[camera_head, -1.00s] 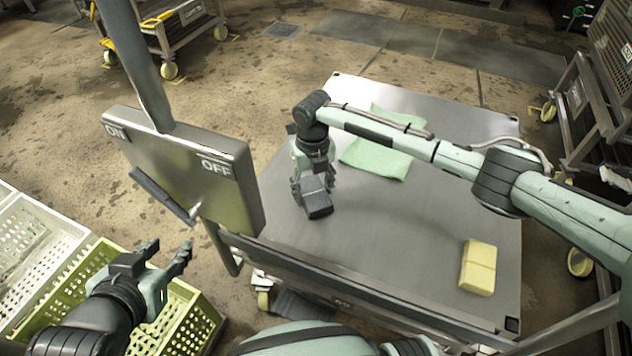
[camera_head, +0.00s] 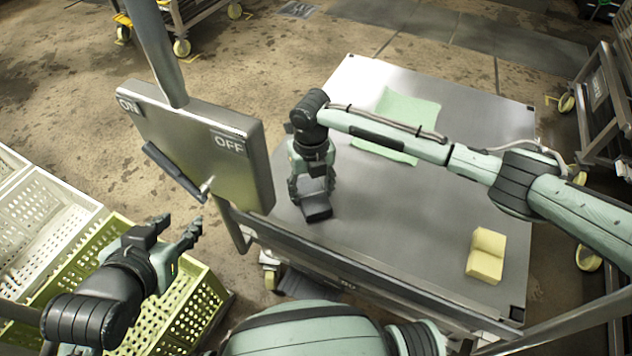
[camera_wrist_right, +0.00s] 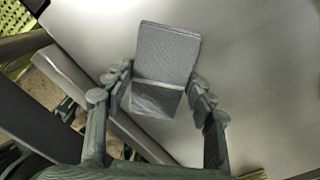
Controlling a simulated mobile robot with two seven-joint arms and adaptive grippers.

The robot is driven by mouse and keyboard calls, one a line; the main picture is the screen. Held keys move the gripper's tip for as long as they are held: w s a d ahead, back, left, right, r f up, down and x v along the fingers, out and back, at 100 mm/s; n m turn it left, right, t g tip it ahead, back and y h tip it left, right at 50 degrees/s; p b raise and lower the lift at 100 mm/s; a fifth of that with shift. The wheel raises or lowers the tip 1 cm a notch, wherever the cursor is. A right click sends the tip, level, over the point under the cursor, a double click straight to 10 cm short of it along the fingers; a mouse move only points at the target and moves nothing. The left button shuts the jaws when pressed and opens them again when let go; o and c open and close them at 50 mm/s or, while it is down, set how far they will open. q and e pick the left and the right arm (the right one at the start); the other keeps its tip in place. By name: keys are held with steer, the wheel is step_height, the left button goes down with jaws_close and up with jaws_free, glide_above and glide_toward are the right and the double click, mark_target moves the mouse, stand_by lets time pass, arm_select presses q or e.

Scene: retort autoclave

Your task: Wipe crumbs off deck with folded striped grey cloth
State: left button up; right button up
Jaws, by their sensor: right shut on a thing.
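The folded grey cloth (camera_wrist_right: 166,58) is between the fingers of my right gripper (camera_wrist_right: 160,92), which is shut on it. In the wrist view fine stripes show on the cloth. In the head view my right gripper (camera_head: 313,188) is over the left part of the metal deck (camera_head: 400,235), with the dark cloth (camera_head: 317,208) below its fingers, at or close to the surface. I cannot tell if it touches. No crumbs can be made out on the deck. My left gripper (camera_head: 178,232) is open and empty above the green crate.
A pale green cloth (camera_head: 408,115) lies at the deck's back, and a yellow folded cloth (camera_head: 487,255) at its front right. An ON/OFF panel (camera_head: 205,150) on a post stands left of the deck. A green crate (camera_head: 185,310) and white crates (camera_head: 40,215) are at the left.

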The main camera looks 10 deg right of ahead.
mark_target(318, 182)
steer(key=shift+s, duration=0.2)
steer(key=shift+w+d, duration=0.5)
steer(key=shift+w, duration=0.3)
steer(key=shift+w+d, duration=0.45)
steer(key=shift+w, duration=0.3)
steer(key=shift+w+d+f+b, duration=0.1)
steer(key=shift+w+d+b, duration=0.4)
steer(key=shift+w, duration=0.25)
steer(key=shift+w+d+b, duration=0.35)
steer(key=shift+w+d, duration=0.1)
steer(key=shift+w, duration=0.25)
steer(key=shift+w+d+b, duration=0.35)
steer(key=shift+w+d, duration=0.15)
steer(key=shift+w, duration=0.2)
steer(key=shift+w+d+b, duration=0.3)
steer(key=shift+w+d, duration=0.15)
steer(key=shift+w, duration=0.2)
steer(key=shift+w+d+b, duration=0.35)
steer(key=shift+w+b, duration=0.05)
steer(key=shift+w, duration=0.15)
steer(key=shift+w+d+b, duration=0.3)
steer(key=shift+w+b, duration=0.05)
steer(key=shift+w, duration=0.15)
steer(key=shift+w+d, duration=0.25)
steer(key=shift+w, duration=0.1)
steer(key=shift+r, duration=0.2)
